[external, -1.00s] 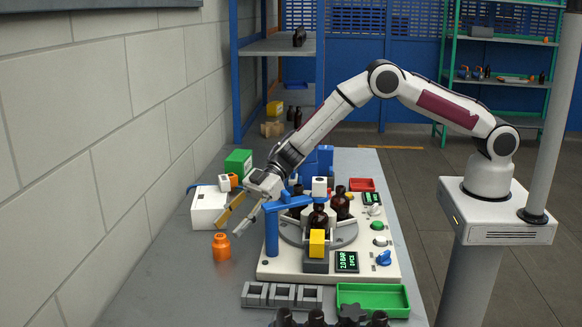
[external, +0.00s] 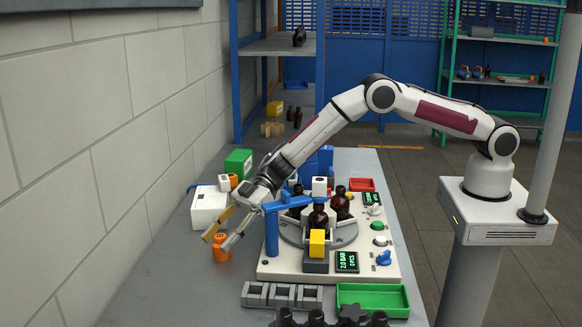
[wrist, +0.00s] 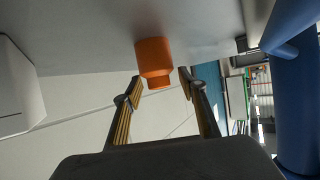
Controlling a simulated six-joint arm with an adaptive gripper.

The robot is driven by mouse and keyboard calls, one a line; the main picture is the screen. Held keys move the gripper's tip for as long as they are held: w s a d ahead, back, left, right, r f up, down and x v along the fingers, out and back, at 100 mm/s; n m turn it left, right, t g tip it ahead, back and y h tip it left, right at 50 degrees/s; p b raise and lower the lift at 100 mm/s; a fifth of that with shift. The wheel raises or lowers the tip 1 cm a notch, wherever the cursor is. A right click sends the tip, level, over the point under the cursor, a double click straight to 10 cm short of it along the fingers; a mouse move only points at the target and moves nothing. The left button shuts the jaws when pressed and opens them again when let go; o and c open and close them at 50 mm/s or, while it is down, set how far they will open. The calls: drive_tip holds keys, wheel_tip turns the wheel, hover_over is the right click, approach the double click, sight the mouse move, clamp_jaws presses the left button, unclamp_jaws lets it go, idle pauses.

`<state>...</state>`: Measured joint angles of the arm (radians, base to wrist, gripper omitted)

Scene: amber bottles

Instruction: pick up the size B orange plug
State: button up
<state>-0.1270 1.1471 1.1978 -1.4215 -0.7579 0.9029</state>
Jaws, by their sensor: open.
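The orange plug (external: 221,249) stands upright on the grey table, left of the white machine base. It has a wide lower part and a narrower top. My gripper (external: 217,240) is open, with its fingertips at the plug's upper part in the external view. In the wrist view the plug (wrist: 154,62) lies between and just beyond the two open fingertips (wrist: 160,75). I see no clear contact. No size mark is readable on the plug.
A blue post with an arm (external: 271,230) stands close right of my gripper, on the white machine base (external: 285,268) with amber bottles (external: 318,217). A white box (external: 208,207) is behind the plug. Grey holders (external: 283,295) and a green tray (external: 373,298) lie in front. Table left and front of the plug is bare.

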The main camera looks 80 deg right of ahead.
sight(220, 236)
clamp_jaws()
idle(0.3)
drive_tip(key=shift+r, duration=5)
